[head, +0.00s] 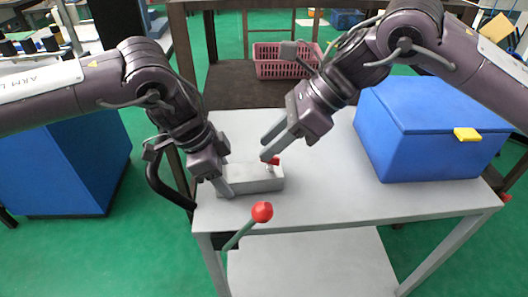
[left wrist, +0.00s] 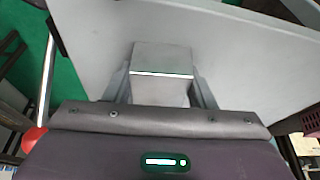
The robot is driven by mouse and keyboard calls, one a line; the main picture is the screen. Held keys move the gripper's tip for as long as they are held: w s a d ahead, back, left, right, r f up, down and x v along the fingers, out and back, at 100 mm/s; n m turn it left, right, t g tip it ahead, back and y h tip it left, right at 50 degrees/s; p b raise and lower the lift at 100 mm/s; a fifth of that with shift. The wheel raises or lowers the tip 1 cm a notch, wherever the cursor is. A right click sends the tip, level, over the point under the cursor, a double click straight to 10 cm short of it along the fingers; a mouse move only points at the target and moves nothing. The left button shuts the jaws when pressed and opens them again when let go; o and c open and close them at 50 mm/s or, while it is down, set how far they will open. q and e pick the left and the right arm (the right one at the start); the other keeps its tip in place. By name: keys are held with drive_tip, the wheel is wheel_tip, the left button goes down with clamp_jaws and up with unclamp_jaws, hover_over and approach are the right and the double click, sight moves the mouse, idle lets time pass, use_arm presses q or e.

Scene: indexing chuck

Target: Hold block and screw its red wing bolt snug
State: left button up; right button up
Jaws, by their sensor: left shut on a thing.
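The grey metal block (head: 250,178) lies on the light grey table. My left gripper (head: 226,186) is shut on the block's left end, and the left wrist view shows the block (left wrist: 162,60) between its two fingers (left wrist: 160,85). The red wing bolt (head: 273,160) stands on top of the block near its right end. My right gripper (head: 270,147) reaches down from the upper right, its fingertips right at the red wing bolt. The fingers partly cover the bolt, and I cannot tell whether they touch it or how far apart they are.
A blue box (head: 430,135) with a yellow latch stands on the table's right side. A lever with a red knob (head: 262,212) rises at the front edge. A pink basket (head: 285,62) sits behind. The table (head: 345,190) is clear between block and box.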

sight(270, 162)
drive_tip(key=f+y, duration=0.1)
drive_tip(key=f+n+y, duration=0.1)
drive_tip(key=f+y, duration=0.1)
drive_tip(key=s+a+f+n+y, duration=0.1)
drive_tip(key=shift+s+f+y, duration=0.1)
drive_tip(key=shift+f+y, duration=0.05)
drive_tip(key=shift+y, duration=0.25)
drive_tip(key=shift+s+d+f+t+y, duration=0.15)
drive_tip(key=shift+d+f+t+y, duration=0.15)
drive_tip(key=shift+d+f+y, duration=0.3)
drive_tip(key=d+f+t+y, duration=0.1)
drive_tip(key=d+f+t, duration=0.1)
drive_tip(key=d, duration=0.1)
drive_tip(key=shift+s+d+y, duration=0.1)
drive_tip(key=shift+s+y, duration=0.1)
drive_tip(key=shift+y, duration=0.2)
drive_tip(key=d+m+t, duration=0.2)
drive_tip(key=d+m, duration=0.1)
drive_tip(key=d+m+t, duration=0.1)
drive_tip(key=d+t, duration=0.1)
drive_tip(key=shift+w+y, duration=0.3)
drive_tip(key=shift+w, duration=0.1)
drive_tip(key=shift+w+d+m, duration=0.1)
drive_tip(key=shift+d+m, duration=0.2)
drive_tip(key=shift+m, duration=0.2)
drive_tip(key=x, duration=1.2)
drive_tip(key=shift+w+d+r, duration=0.1)
drive_tip(key=shift+w+d, duration=0.05)
clamp_jaws()
